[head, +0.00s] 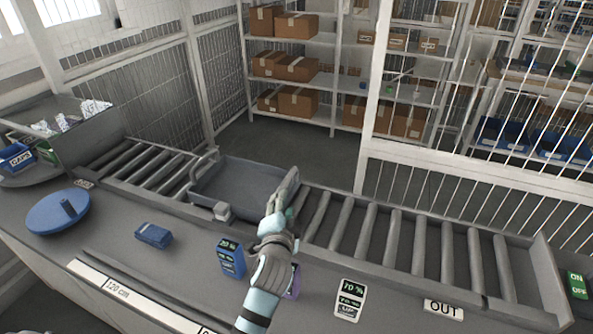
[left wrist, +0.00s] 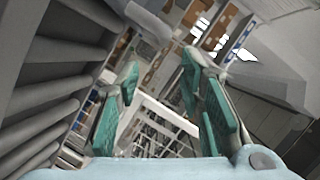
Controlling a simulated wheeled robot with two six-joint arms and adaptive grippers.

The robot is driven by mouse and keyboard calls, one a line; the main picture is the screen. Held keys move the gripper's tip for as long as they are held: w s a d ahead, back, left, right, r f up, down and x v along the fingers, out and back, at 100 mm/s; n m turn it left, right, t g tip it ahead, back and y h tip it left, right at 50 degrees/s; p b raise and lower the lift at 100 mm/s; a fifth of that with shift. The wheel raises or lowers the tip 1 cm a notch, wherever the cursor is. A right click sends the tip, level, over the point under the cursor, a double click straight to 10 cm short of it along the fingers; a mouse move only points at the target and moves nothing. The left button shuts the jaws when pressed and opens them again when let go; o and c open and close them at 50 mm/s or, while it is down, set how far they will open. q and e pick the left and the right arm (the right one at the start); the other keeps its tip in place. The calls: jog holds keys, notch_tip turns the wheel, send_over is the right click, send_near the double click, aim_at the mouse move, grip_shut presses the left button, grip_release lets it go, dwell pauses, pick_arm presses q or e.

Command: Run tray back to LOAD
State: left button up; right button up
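A grey tray (head: 240,185) with raised rims and a handle at its left end sits on the roller conveyor, left of the middle in the head view. My left gripper (head: 284,192) is at the tray's right end, above the rollers; I cannot tell whether it touches the tray. In the left wrist view its green-padded fingers (left wrist: 160,105) stand wide apart with nothing between them. A small label (head: 85,184) by the conveyor's left end is too small to read. My right gripper is not in view.
Rollers (head: 410,238) run right to an end wall near the OUT label (head: 443,308). A blue disc (head: 45,215), a small blue box (head: 153,235) and a blue display block (head: 230,258) stand on the front counter. An ON/OFF box (head: 578,285) is far right. Mesh fencing (head: 470,165) stands behind.

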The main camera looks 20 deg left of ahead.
aim_at(287, 184)
pick_arm(q)
jog(key=x, duration=0.1)
jog(key=b+x, duration=0.1)
jog(key=x, duration=0.3)
jog(key=shift+w+a+r, duration=0.15)
jog(key=shift+a+r, duration=0.05)
jog(key=shift+a, duration=0.1)
jog(key=b+x, duration=0.1)
jog(key=x, duration=0.2)
jog(key=b+x, duration=0.1)
jog(key=x, duration=0.3)
jog(key=shift+w+f, duration=0.25)
jog(key=shift+f, duration=0.05)
jog(key=shift+w+a, duration=0.1)
jog(key=shift+w, duration=0.05)
jog(key=shift+r, duration=0.2)
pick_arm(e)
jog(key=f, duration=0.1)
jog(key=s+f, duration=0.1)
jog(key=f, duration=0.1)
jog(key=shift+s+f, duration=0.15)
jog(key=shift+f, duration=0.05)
pick_arm(q)
grip_shut()
